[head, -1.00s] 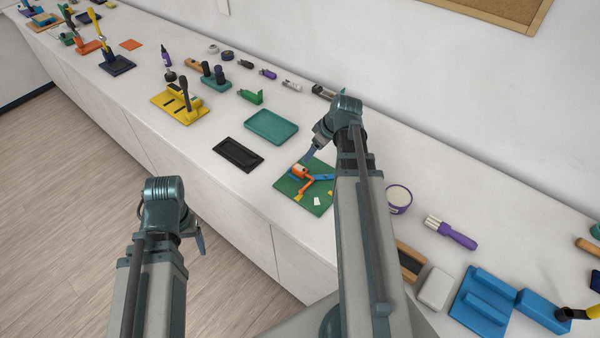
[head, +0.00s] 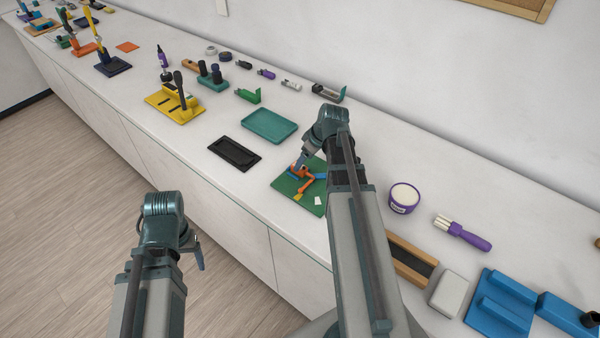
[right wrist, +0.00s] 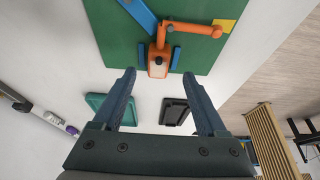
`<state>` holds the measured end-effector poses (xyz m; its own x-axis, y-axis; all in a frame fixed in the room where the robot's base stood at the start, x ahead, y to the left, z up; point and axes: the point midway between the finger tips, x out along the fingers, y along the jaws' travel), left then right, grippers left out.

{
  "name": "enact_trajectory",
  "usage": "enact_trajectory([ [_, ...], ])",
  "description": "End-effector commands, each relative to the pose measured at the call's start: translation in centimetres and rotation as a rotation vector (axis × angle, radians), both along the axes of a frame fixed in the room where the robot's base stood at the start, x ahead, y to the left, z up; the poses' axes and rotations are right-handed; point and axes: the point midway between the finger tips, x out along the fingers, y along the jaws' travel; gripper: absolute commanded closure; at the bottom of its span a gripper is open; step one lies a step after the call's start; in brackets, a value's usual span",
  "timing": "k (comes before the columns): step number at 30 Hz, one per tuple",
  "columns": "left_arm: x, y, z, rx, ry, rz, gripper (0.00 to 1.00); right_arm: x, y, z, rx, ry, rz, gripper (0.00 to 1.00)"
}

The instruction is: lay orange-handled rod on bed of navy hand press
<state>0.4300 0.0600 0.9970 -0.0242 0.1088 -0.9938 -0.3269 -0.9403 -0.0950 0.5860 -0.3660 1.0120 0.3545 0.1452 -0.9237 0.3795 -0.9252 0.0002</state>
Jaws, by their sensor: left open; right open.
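An orange piece with a bent arm (head: 307,181) lies on a green mat (head: 284,184); it also shows in the right wrist view (right wrist: 190,28), beside a blue bar (right wrist: 137,14). I cannot tell whether it is the orange-handled rod. A navy press (head: 113,67) with an upright yellow lever stands far up the bench at upper left. My right gripper (right wrist: 159,74) is open and empty, its fingers pointing toward the orange piece, apart from it. In the head view it is partly hidden by its own wrist. My left gripper (head: 199,256) is open, off the bench's front edge.
A black tray (head: 234,154) and a teal tray (head: 270,125) lie left of the mat. A yellow press (head: 163,106) stands beyond them. Right of my right arm are a purple tub (head: 404,198), a purple brush (head: 465,233) and a blue block piece (head: 492,312).

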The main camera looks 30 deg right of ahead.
Motion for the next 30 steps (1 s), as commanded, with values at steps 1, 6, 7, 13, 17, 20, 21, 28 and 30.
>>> enact_trajectory([
  [1,0.0,0.0,-1.1,0.000,0.000,0.000,0.26,0.5,0.0,-1.1,0.000,0.000,0.001,0.25],
  [6,0.0,0.0,-3.2,0.000,0.000,0.001,0.26,1.4,0.2,-3.2,0.000,0.000,-0.001,0.25],
  [7,0.0,0.0,-3.5,0.000,0.000,0.001,0.26,1.5,0.3,-3.5,0.000,0.000,-0.001,0.25],
  [13,0.0,0.0,-3.7,0.000,0.000,0.001,0.26,1.7,0.4,-3.7,0.000,0.000,-0.001,0.25],
  [17,0.0,0.0,-3.6,0.000,0.000,0.001,0.26,1.7,0.4,-3.6,0.000,0.000,-0.001,0.25],
  [20,0.0,0.0,-3.6,0.000,0.000,0.001,0.26,1.7,0.4,-3.6,0.000,0.000,-0.001,0.43],
  [21,0.0,0.0,-3.6,0.000,0.000,0.001,0.26,1.7,0.4,-3.6,0.000,0.000,-0.001,0.50],
  [28,0.0,0.0,-3.6,0.000,0.000,0.001,0.26,1.7,0.4,-3.6,0.000,0.000,-0.001,0.92],
  [30,0.0,0.0,-3.6,0.000,0.000,0.001,0.26,1.7,0.4,-3.6,0.000,0.000,-0.001,1.00],
])
